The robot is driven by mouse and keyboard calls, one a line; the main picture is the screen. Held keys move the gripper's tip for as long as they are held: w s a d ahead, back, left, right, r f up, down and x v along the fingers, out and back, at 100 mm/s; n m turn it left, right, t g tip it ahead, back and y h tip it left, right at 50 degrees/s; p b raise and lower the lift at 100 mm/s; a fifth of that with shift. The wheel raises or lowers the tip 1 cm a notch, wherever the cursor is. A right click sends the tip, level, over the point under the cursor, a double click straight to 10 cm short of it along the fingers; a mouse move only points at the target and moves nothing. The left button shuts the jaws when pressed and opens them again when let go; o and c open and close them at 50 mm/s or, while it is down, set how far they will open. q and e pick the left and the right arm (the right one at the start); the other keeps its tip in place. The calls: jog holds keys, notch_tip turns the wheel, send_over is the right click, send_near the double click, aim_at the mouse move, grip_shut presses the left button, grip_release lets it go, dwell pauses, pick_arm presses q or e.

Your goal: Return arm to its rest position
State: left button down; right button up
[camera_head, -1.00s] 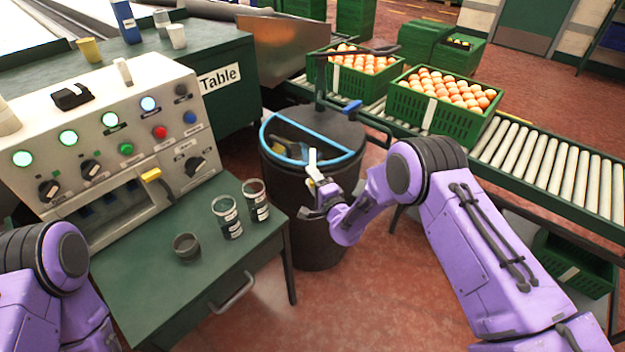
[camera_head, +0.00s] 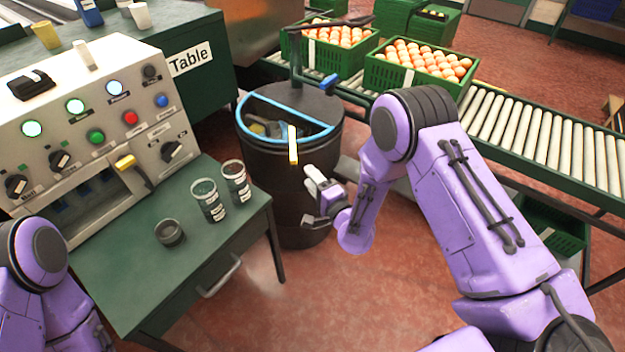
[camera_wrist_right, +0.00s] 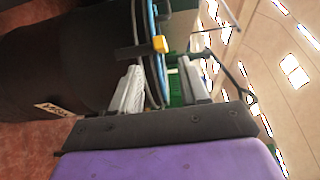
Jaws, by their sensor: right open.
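My right arm (camera_head: 430,170) is purple and reaches in from the right. Its gripper (camera_head: 313,198) is in front of and to the right of the black bin (camera_head: 265,170), low beside its wall. In the right wrist view the gripper's two grey fingers (camera_wrist_right: 160,72) stand apart with nothing held between them. The bin (camera_wrist_right: 60,50) lies beyond them, with its blue rim and a yellow-tipped lever in view. My left arm (camera_head: 45,270) shows only at the lower left edge; its gripper is out of view.
A green table (camera_head: 125,247) with a control panel (camera_head: 75,135), two labelled cups (camera_head: 208,203) and a small dark bowl (camera_head: 170,233) stands left. Red floor is open in front of the bin.

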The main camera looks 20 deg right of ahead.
dwell(0.3)
jog(key=s+d+f+n+g+h, duration=0.45)
jog(key=s+f+n+g, duration=0.25)
jog(key=s+f, duration=0.6)
jog(key=s+d+f+n+g+h+p, duration=0.1)
jog(key=s+d+g, duration=0.1)
jog(key=s, duration=0.9)
jog(key=s+d+f+n+g+h+p, duration=0.1)
jog(key=s+g, duration=0.4)
jog(key=s, duration=0.7)
jog(key=shift+d+f, duration=0.45)
jog(key=shift+d, duration=0.75)
